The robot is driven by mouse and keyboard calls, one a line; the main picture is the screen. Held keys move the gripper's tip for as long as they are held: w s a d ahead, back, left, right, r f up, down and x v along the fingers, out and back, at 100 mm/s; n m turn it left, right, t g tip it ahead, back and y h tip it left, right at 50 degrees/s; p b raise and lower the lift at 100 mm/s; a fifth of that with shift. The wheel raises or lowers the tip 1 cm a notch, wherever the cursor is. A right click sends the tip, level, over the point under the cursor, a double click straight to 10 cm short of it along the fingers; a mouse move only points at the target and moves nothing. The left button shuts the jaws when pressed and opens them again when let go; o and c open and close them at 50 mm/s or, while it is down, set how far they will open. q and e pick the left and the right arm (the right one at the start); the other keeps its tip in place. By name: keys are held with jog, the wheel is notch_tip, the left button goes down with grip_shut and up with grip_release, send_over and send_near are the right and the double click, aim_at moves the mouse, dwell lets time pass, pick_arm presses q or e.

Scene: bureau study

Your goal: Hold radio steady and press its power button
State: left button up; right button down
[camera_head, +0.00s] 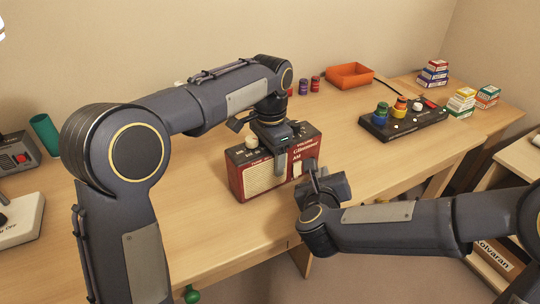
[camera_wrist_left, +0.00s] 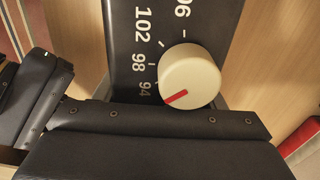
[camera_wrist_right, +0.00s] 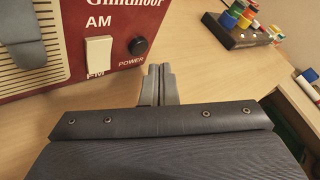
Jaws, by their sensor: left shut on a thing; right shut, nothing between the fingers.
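The red radio (camera_head: 250,180) stands upright on the wooden desk, with a cream speaker grille and a dark top. My left gripper (camera_head: 279,160) is above it, shut on the radio's body from the top. In the left wrist view the radio's cream tuning knob (camera_wrist_left: 190,77) and frequency scale show close up. My right gripper (camera_head: 312,168) is shut and empty at the radio's right front side. In the right wrist view its fingertips (camera_wrist_right: 160,70) are just right of and below the black power button (camera_wrist_right: 138,46), beside the white AM/FM switch (camera_wrist_right: 98,56). Contact with the button is not visible.
A black panel with coloured knobs (camera_head: 404,122) and an orange tray (camera_head: 350,76) stand farther back right. Small stacked boxes (camera_head: 462,101) are at the far right. A grey device (camera_head: 18,158) and green cup (camera_head: 45,134) are at left. The desk front is clear.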

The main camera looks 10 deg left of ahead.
jog(key=shift+s+d, duration=1.65)
jog(key=shift+d, duration=0.05)
pick_arm(q)
jog(key=o, duration=1.7)
jog(key=shift+o, duration=0.2)
